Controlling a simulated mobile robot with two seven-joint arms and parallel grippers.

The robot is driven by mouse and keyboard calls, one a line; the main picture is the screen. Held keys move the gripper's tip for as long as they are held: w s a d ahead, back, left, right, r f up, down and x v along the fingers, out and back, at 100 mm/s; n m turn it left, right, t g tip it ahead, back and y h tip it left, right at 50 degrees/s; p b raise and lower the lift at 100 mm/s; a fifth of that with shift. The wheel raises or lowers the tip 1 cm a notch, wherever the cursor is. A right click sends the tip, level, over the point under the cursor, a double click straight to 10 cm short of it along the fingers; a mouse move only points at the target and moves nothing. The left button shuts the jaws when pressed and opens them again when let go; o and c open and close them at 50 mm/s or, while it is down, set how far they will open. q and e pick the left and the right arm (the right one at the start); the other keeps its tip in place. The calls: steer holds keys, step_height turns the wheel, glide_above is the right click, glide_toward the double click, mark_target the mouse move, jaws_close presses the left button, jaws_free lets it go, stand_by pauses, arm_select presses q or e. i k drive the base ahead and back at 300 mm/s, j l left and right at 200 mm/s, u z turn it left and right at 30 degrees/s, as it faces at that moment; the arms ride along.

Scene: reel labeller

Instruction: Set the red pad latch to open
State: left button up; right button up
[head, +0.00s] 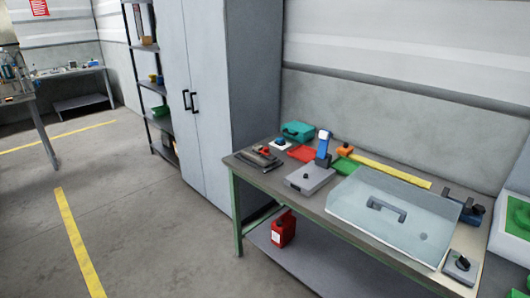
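A dark flat item with a small red part (264,151) lies at the bench's left end. The red parts are small in the head view, so I cannot tell which one is the red pad latch, or how a latch is set. Neither of my grippers is in view.
A clear cover with a grey handle (387,207) takes up the bench's middle right. A teal case (297,130), green pad (346,165) and long yellow strip (394,170) lie behind. A red canister (283,229) stands on the lower shelf. The floor at left is free.

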mark_target(266, 151)
steer(key=i+j, duration=0.2)
steer(key=i, duration=0.45)
steer(key=i+j+u, duration=0.1)
steer(key=i, duration=0.55)
steer(key=j, duration=0.05)
